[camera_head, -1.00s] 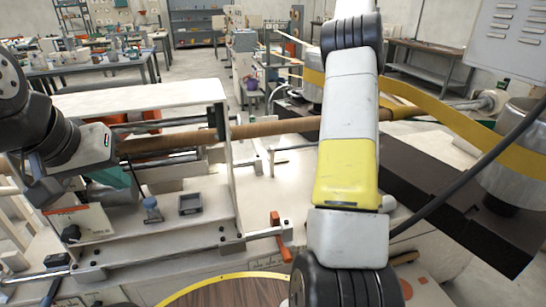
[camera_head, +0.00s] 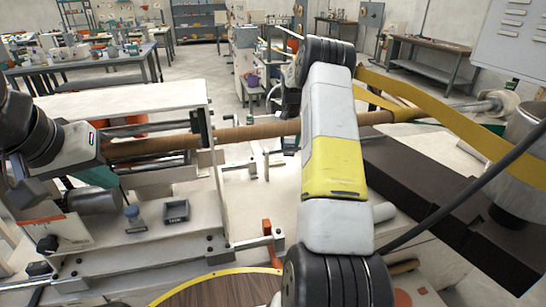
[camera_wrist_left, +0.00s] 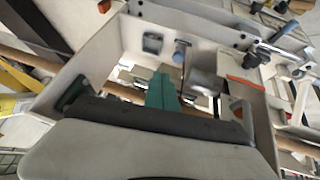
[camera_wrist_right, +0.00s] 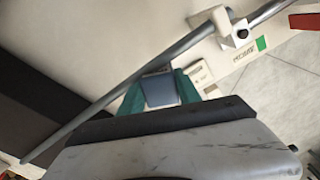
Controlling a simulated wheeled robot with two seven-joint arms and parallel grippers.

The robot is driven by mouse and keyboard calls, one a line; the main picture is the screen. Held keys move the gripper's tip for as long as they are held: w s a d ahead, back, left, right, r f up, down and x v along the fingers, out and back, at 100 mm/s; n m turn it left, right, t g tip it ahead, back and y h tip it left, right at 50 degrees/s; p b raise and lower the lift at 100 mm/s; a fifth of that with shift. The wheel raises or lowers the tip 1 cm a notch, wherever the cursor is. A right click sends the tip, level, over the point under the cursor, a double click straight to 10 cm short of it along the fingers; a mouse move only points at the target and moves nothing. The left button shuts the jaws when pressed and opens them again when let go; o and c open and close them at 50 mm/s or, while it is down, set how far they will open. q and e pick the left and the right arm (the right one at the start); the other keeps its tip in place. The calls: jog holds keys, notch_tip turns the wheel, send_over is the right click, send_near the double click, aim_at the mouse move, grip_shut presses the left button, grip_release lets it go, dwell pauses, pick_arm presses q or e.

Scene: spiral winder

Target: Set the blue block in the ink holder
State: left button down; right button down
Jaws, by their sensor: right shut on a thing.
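The blue block (camera_wrist_right: 160,90) is between the teal fingers of my right gripper (camera_wrist_right: 160,93), which is shut on it. In the head view my right forearm hides this gripper and the block. The ink holder seems to be the small dark grey square tray (camera_head: 175,211) on the pale machine bed; it also shows in the left wrist view (camera_wrist_left: 152,42). Its inside looks empty. My left gripper (camera_wrist_left: 164,92) has its teal fingers together with nothing seen between them. In the head view its teal part (camera_head: 95,177) is left of the tray, partly hidden.
A metal rod (camera_wrist_right: 120,88) passes close to the blue block in the right wrist view. A yellow belt (camera_head: 440,107) runs at the right.

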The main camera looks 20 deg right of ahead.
notch_tip(320, 180, down, 8)
jog(key=shift+f, duration=0.1)
dwell(0.4)
jog(key=c, duration=0.9)
grip_release()
jog(key=shift+f, duration=0.1)
jog(key=shift+o, duration=0.2)
